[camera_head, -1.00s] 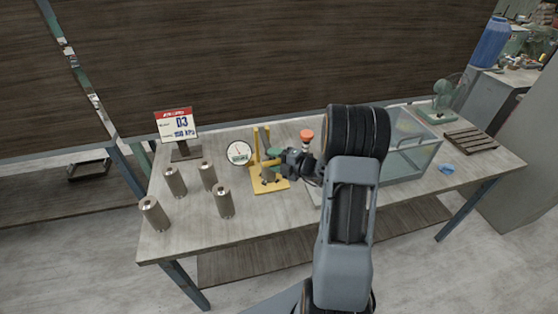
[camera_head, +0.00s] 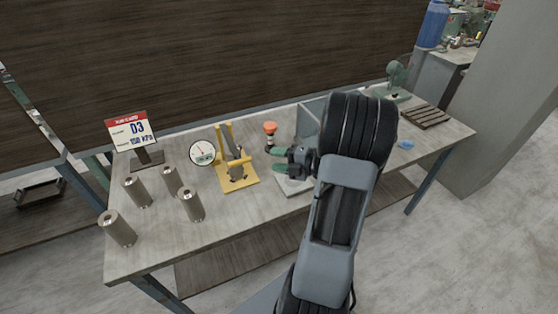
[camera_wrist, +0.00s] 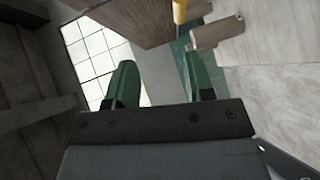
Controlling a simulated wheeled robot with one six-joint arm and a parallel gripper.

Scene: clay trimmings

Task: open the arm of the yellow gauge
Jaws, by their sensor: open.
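The yellow gauge (camera_head: 236,184) stands on the table, with a yellow base, upright yellow parts and a round white dial (camera_head: 203,153) at its left. A dark grey piece leans among its yellow uprights; I cannot tell whether this is its arm. My gripper (camera_head: 281,160) is just right of the gauge, apart from it, with green fingers spread and empty. In the wrist view my gripper (camera_wrist: 163,82) also shows open; a metal cylinder (camera_wrist: 217,33) and a yellow piece (camera_wrist: 180,11) appear beyond the fingers, near the top.
An orange-topped object (camera_head: 270,130) stands behind my gripper. A glass-sided box (camera_head: 309,120) is partly hidden by my arm. A slatted rack (camera_head: 426,116) lies at the right.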

